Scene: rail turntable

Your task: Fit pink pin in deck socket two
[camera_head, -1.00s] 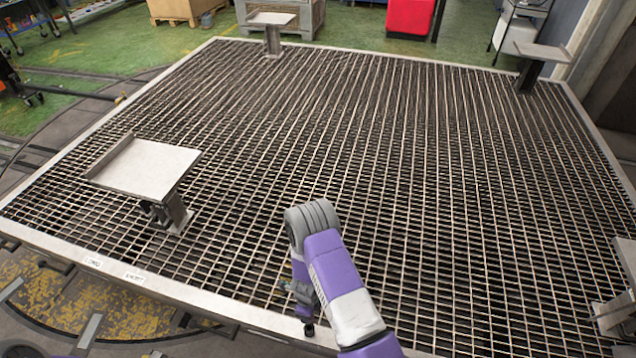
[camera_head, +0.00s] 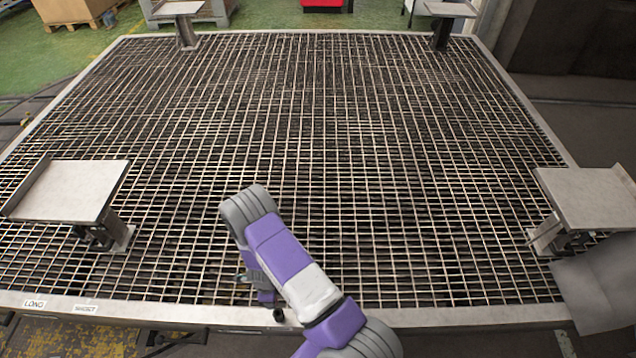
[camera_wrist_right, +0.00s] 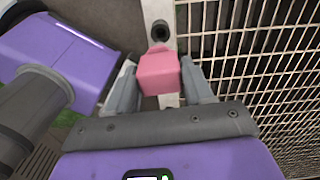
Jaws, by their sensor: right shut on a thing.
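The pink pin (camera_wrist_right: 158,72) shows as a blocky pink head between the fingers of my right gripper (camera_wrist_right: 160,88) in the right wrist view. The gripper is shut on it. A dark round socket (camera_wrist_right: 160,30) in the pale deck rim lies just beyond the pin in that view, and the pin appears apart from it. The pin's lower end is hidden. In the head view my right arm bends down over the deck's near edge, and its fingers and the pin cannot be made out. My left gripper is not in view.
The deck is a large metal grating with a pale rim (camera_head: 180,311). Labels LONG (camera_head: 34,303) and SHORT (camera_head: 85,308) sit on its near left rim. Plate-topped posts stand near its corners, at near left (camera_head: 68,190) and near right (camera_head: 590,198). The middle grating is clear.

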